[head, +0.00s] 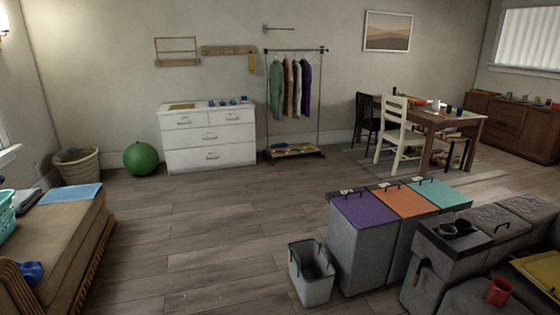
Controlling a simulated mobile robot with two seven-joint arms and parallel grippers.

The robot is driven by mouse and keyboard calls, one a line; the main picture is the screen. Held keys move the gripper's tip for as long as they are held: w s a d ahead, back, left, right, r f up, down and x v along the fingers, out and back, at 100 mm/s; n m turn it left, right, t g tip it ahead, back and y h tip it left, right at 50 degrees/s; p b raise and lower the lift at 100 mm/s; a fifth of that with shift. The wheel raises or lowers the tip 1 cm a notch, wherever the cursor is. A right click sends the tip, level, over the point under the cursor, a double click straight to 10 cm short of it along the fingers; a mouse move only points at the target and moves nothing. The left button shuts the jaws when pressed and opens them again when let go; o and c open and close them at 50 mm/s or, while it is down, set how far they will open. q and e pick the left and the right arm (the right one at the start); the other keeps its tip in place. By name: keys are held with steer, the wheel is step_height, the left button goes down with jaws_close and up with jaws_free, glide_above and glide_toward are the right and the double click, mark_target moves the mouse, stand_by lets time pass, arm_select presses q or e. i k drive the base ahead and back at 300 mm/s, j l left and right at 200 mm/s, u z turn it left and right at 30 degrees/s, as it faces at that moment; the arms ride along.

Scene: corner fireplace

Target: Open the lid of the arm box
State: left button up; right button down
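A grey sofa-like unit stands at the lower right. Its near-left arm looks like the arm box (425,240), with a dark top that appears shut. Two dark round cups or cup holders (456,228) are on that top. A dark handle (502,226) shows to their right, but I cannot tell whether it belongs to the lid. A brown-handled item (422,268) hangs on the box's left side. The inside of the box is hidden. Neither of my grippers is in view.
Bins with purple (364,209), orange (405,201) and teal (440,194) lids stand just behind the arm box. A grey open bucket (311,274) is left of them. The wooden floor (210,235) at centre-left is clear.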

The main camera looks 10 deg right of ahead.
mark_target(492, 219)
steer(key=i+z, duration=0.4)
steer(key=i, duration=0.15)
steer(key=i+j+z, duration=0.15)
steer(key=i+z, duration=0.25)
steer(key=i, duration=0.15)
steer(key=i+z, duration=0.2)
steer(key=z, duration=0.25)
steer(key=i+z, duration=0.2)
steer(key=z, duration=0.25)
steer(key=i+j+z, duration=0.15)
steer(key=z, duration=0.3)
steer(key=i+j+z, duration=0.1)
steer(key=z, duration=0.3)
steer(key=i+j+z, duration=0.15)
steer(key=i+z, duration=0.2)
steer(key=i+j+z, duration=0.1)
steer(key=z, duration=0.3)
steer(key=i+j+z, duration=0.45)
steer(key=k+j, duration=0.1)
